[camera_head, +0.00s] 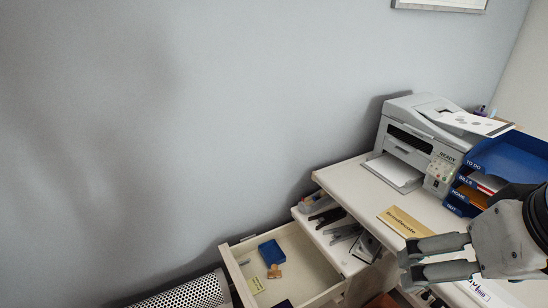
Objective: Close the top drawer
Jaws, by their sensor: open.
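A shallow upper drawer (346,264) sticks out from under the white desk top, holding staplers and other small items. A deeper drawer (320,295) is pulled out below it, farther to the left. It holds a blue box, a small wooden-looking item and a yellow note; the picture's bottom edge cuts it off. My gripper (404,265) is at the right, over the desk's front area, fingers pointing left. Its two fingers are apart with nothing between them. It is to the right of both drawers in the picture and shows no contact with them.
A printer (415,140) stands on the desk (350,185), with a blue letter tray (510,160) to its right. A gold nameplate (405,221) lies near my gripper. A perforated metal bin (185,296) stands left of the deeper drawer. The wall is behind.

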